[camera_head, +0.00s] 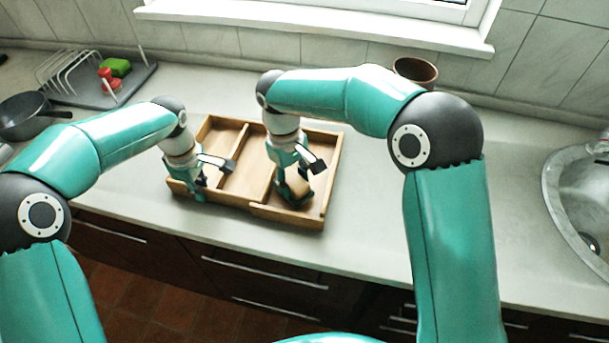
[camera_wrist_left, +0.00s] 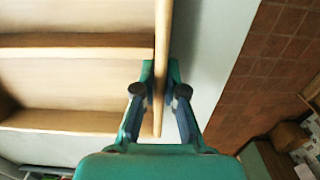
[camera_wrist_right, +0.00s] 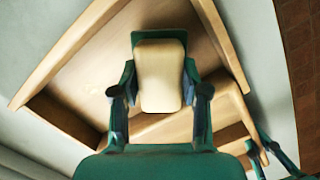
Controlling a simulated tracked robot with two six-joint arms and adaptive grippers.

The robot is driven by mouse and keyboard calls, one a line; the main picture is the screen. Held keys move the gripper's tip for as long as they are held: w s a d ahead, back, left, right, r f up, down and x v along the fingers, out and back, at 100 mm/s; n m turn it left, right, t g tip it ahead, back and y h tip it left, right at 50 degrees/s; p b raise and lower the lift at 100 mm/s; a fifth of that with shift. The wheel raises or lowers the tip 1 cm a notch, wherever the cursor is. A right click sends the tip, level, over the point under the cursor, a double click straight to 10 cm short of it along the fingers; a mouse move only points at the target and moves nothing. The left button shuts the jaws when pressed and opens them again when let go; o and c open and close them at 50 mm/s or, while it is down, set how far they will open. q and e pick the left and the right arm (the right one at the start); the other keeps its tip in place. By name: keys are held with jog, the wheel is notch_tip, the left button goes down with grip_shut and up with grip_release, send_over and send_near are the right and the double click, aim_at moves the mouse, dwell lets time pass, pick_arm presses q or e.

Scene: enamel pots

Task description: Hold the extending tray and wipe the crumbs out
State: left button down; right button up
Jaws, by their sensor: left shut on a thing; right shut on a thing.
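The wooden extending tray (camera_head: 252,165) lies on the counter, with dividers and a wider compartment at its right. My left gripper (camera_head: 200,190) is at its front left. In the left wrist view its fingers are shut on the tray's front wall (camera_wrist_left: 161,65). My right gripper (camera_head: 294,192) is down inside the right compartment, shut on a cream sponge-like block (camera_wrist_right: 160,75). The block is over the compartment floor; I cannot tell whether it touches it. Faint pale specks (camera_wrist_right: 95,89), possibly crumbs, show on the floor left of the block in the right wrist view.
A brown pot (camera_head: 415,72) stands at the back, behind my right arm. A dish rack (camera_head: 72,75) with a green sponge (camera_head: 116,67) and a dark pan (camera_head: 30,117) are at the left. A sink (camera_head: 580,215) is at the right. Counter right of the tray is clear.

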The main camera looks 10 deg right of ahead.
jog(key=shift+f, duration=0.8)
